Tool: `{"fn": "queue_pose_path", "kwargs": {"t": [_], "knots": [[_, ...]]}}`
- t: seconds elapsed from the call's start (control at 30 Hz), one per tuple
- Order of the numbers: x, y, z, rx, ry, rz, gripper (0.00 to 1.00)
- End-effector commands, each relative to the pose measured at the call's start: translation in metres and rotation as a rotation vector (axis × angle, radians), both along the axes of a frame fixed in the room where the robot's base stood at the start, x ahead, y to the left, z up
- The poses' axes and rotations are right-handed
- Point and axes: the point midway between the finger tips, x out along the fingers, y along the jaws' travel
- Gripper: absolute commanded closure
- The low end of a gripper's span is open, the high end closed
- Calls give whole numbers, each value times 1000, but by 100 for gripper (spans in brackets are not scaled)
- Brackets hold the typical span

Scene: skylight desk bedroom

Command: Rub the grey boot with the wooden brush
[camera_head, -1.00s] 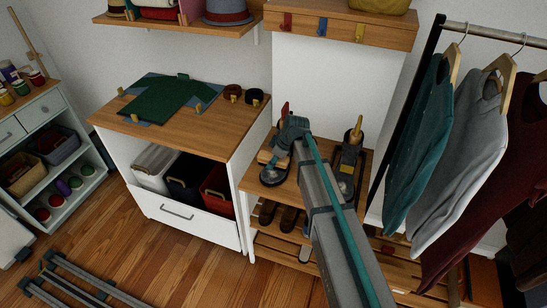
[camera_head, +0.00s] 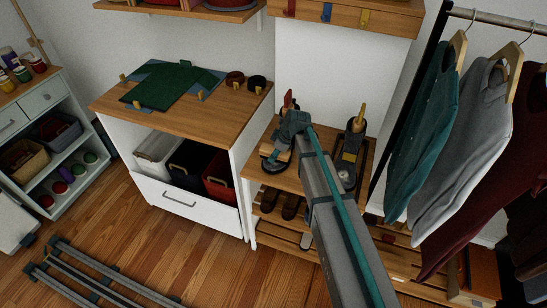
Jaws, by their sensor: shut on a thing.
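My gripper (camera_head: 290,130) is above the left part of the low wooden bench (camera_head: 282,183). Its fingertips are hard to make out from behind, but it is shut on a light wooden block that looks like the wooden brush (camera_head: 278,150). A dark grey form (camera_head: 268,164), perhaps a boot, shows just below the brush. My gripper and arm hide most of it, and I cannot tell whether the brush touches it. A red upright piece (camera_head: 288,98) rises behind my gripper. A second dark boot-like form (camera_head: 350,155) with a yellow upright handle (camera_head: 359,114) stands right of my arm.
Brown shoes (camera_head: 269,200) sit on the shelf below. A white cabinet (camera_head: 195,205) with a wooden top and a green garment (camera_head: 172,86) stands left. Hanging clothes (camera_head: 425,135) crowd the right.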

Motion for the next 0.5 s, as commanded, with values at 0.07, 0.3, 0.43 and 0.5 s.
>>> {"fn": "queue_pose_path", "kwargs": {"t": [0.07, 0.3, 0.43, 0.5], "knots": [[9, -2, 3, 0, -1, 0, 82], [8, -3, 33, 0, -1, 1, 82], [7, -3, 45, 0, 0, 1, 82], [7, -3, 51, 0, 0, 1, 82]]}}
